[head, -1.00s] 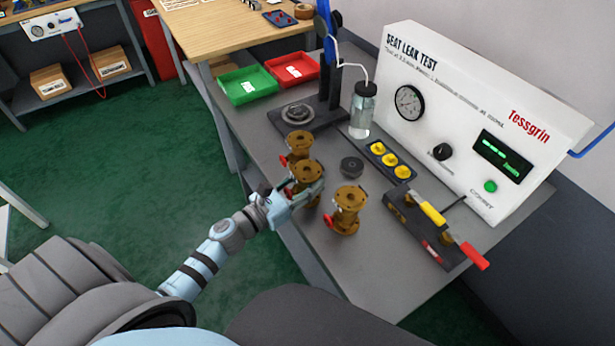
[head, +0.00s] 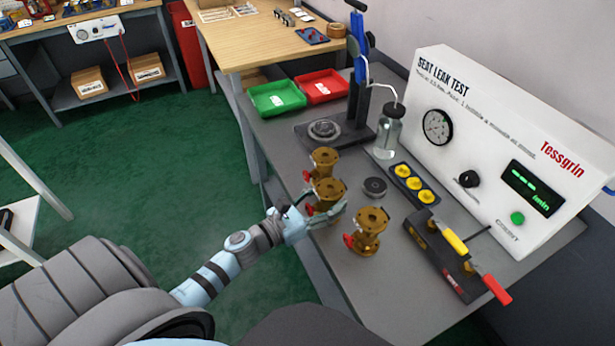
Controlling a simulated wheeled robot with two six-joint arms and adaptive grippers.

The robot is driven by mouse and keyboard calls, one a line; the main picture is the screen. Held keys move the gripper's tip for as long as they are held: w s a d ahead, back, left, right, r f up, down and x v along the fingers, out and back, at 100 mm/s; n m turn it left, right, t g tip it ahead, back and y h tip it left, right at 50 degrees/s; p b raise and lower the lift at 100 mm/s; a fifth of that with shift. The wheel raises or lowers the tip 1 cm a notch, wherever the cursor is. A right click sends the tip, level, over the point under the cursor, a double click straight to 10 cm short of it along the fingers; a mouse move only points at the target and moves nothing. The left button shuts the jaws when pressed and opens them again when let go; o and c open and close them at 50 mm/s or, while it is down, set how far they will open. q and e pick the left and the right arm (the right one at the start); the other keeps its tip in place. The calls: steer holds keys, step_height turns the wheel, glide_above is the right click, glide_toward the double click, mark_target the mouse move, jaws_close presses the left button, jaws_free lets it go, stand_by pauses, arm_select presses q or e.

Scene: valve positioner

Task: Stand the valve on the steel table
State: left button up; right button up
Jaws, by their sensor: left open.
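Three brass valves with red handles are at the near left side of the grey steel table (head: 400,290): a back valve (head: 324,160), a middle valve (head: 327,188) and a front valve (head: 370,225). My left gripper (head: 326,212) is open, with its fingers at the body of the middle valve, below its top flange. The middle valve looks upright; its base is partly hidden by the fingers, and I cannot tell whether they touch it. The back and front valves stand upright on the table, clear of the gripper. My right gripper is not in view.
A black disc (head: 374,187) and a tray of yellow caps (head: 412,183) lie right of the valves. Behind are a black stand (head: 357,95), a bottle (head: 388,132), and green (head: 277,98) and red (head: 322,86) trays. A seat leak tester (head: 480,120) and lever fixture (head: 440,255) bound the right.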

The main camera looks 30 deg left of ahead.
mark_target(310, 213)
arm_select(q)
steer(key=b+v, duration=0.1)
steer(key=v, duration=0.1)
steer(key=b+v, duration=0.1)
steer(key=v, duration=0.1)
steer(key=b+v, duration=0.1)
steer(key=shift+s+f, duration=0.4)
steer(key=shift+s, duration=0.05)
steer(key=r+p+v, duration=0.1)
steer(key=p+v, duration=0.2)
steer(key=v, duration=0.2)
steer(key=s+a+f+n+g+y, duration=0.3)
steer(key=s+f+n, duration=0.1)
steer(key=f+n, duration=0.5)
steer(key=s+a+f+n+g+y, duration=0.2)
steer(key=s+f+n+g, duration=0.15)
steer(key=f+n, duration=0.55)
steer(key=s+a+f+n+g+y, duration=0.2)
steer(key=s+a+f+n+y, duration=0.3)
steer(key=f, duration=0.7)
steer(key=s+d+f+n+g+h, duration=0.1)
steer(key=s+d+f+n+g, duration=0.2)
steer(key=s+d+f+n, duration=0.2)
steer(key=s+d+f+n+g+h, duration=0.2)
steer(key=s+d+f+n+g, duration=0.2)
steer(key=s+n, duration=0.7)
step_height(310, 213, down, 3)
steer(key=shift+s+d+r+n, duration=0.1)
steer(key=shift+s+d+n, duration=0.3)
steer(key=shift+s+d, duration=0.7)
